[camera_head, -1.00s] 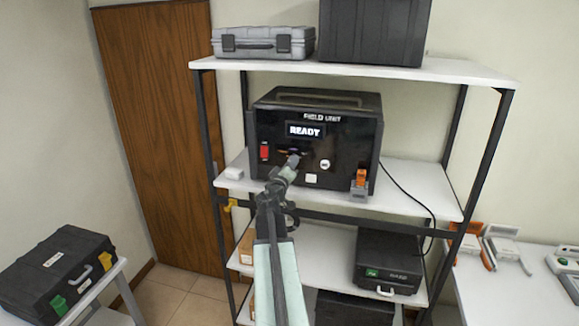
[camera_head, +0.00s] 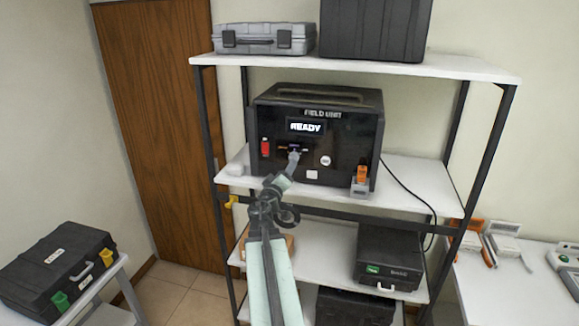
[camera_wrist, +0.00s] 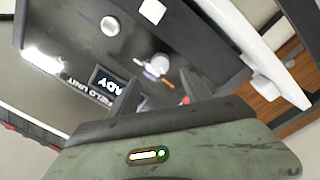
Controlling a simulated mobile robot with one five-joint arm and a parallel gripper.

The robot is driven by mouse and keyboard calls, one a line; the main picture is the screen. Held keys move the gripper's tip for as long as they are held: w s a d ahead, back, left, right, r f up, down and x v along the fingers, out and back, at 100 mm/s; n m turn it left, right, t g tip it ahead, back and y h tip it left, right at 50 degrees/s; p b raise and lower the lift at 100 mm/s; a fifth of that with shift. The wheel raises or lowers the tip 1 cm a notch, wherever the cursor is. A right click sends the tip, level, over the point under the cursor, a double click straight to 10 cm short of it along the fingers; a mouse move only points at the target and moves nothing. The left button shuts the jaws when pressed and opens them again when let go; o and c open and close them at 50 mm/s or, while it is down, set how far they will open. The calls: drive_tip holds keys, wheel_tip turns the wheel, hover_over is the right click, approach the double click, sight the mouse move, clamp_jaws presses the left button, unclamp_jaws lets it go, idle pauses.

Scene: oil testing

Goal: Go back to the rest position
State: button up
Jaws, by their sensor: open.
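My gripper (camera_head: 294,156) is in front of the black field unit (camera_head: 345,150), whose screen reads READY. In the head view its tip overlaps the panel just below the screen. In the wrist view my gripper (camera_wrist: 158,98) has its two fingers apart, pointing at the field unit's panel (camera_wrist: 150,30). Nothing shows clasped between the fingers. A small round, bright fitting (camera_wrist: 158,66) lies on the panel beyond them. I cannot tell whether the fingers touch the panel.
The field unit stands on the middle shelf (camera_head: 420,190) of a black-framed rack. A black case (camera_head: 62,265) lies on a table at left. A small orange and grey device (camera_head: 361,178) is at the unit's right front. A white table (camera_head: 510,295) is at right.

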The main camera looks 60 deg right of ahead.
drive_tip(key=shift+a, duration=0.25)
drive_tip(key=w+a+f+n+t+y+b, duration=0.1)
drive_tip(key=w+a+f+t+b, duration=0.1)
drive_tip(key=w+a, duration=0.55)
drive_tip(key=w+a+f+n+t+y+b, duration=0.1)
drive_tip(key=w+a+f+t+b, duration=0.15)
drive_tip(key=w+a, duration=0.45)
drive_tip(key=w+a+f+y+b, duration=0.1)
drive_tip(key=w+a+f, duration=0.25)
drive_tip(key=a, duration=0.25)
drive_tip(key=w+a+f+m+y+b, duration=0.1)
drive_tip(key=w+a+f+y, duration=0.1)
drive_tip(key=a+f, duration=0.25)
drive_tip(key=w+a+f+y+b, duration=0.1)
drive_tip(key=w+a+f, duration=0.2)
drive_tip(key=a, duration=0.4)
drive_tip(key=a+f+g+y+b, duration=0.2)
drive_tip(key=a+f+g+y, duration=0.1)
drive_tip(key=a+f, duration=0.7)
drive_tip(key=s+a+f+n+g+y, duration=0.2)
drive_tip(key=s+a, duration=0.4)
drive_tip(key=a, duration=0.4)
drive_tip(key=s+a+f+n+g+y, duration=0.1)
drive_tip(key=s+a+f+g+y, duration=0.3)
drive_tip(key=a, duration=0.6)
drive_tip(key=s+f+y, duration=0.2)
drive_tip(key=s+f, duration=0.1)
drive_tip(key=shift+s+f+n+g+y, duration=0.15)
drive_tip(key=shift+f+n+g+y, duration=0.05)
drive_tip(key=shift+n+g+y, duration=0.2)
